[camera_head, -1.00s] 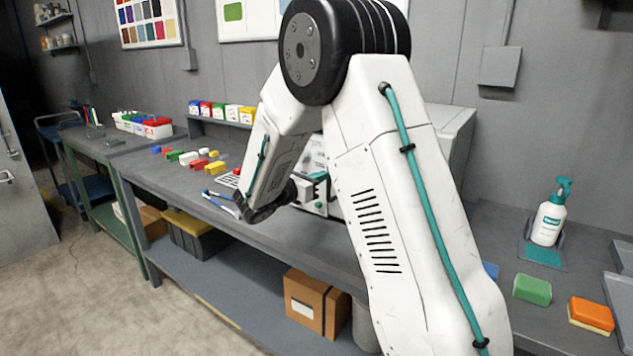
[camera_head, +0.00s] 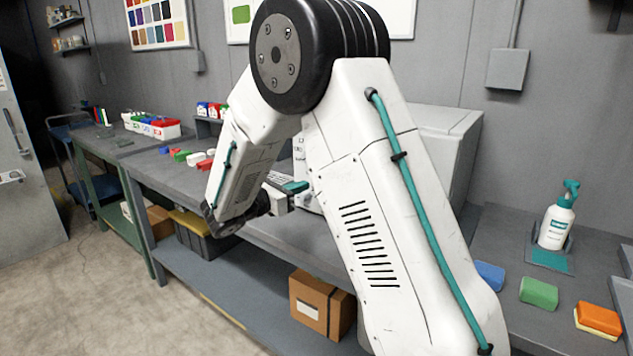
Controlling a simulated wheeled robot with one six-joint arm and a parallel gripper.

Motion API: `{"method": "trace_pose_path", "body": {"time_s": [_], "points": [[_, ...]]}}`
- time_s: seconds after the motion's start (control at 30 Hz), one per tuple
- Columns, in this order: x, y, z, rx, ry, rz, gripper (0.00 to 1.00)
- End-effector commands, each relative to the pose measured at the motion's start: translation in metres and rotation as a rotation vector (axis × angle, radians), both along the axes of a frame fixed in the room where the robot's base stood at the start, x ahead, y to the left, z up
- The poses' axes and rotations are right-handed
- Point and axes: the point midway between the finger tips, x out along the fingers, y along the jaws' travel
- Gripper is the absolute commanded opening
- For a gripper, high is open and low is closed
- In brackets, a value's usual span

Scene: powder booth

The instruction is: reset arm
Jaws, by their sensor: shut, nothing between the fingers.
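My arm fills the middle of the head view, with its elbow raised and its forearm folded down to the left. My gripper (camera_head: 292,190) is small and partly seen past the wrist, just over the front part of the workbench (camera_head: 285,237). It is shut, with nothing held. The upper arm hides part of the bench behind it.
Several coloured blocks (camera_head: 180,155) and white bins with coloured lids (camera_head: 152,126) are on the bench at left. A spray bottle (camera_head: 556,222), a blue block (camera_head: 489,275), a green block (camera_head: 538,293) and an orange sponge (camera_head: 598,318) are at right. A cardboard box (camera_head: 318,305) is on the lower shelf.

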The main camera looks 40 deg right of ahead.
Motion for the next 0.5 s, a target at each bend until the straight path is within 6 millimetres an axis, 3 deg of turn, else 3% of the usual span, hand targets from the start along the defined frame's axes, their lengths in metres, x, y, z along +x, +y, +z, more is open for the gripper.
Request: {"method": "trace_pose_path", "body": {"time_s": [0.2,0.5], "points": [[-0.005,0.036,0.000,0.001,0.000,0.002,0.00],[-0.007,0.046,0.000,0.000,0.001,-0.003,0.00]]}}
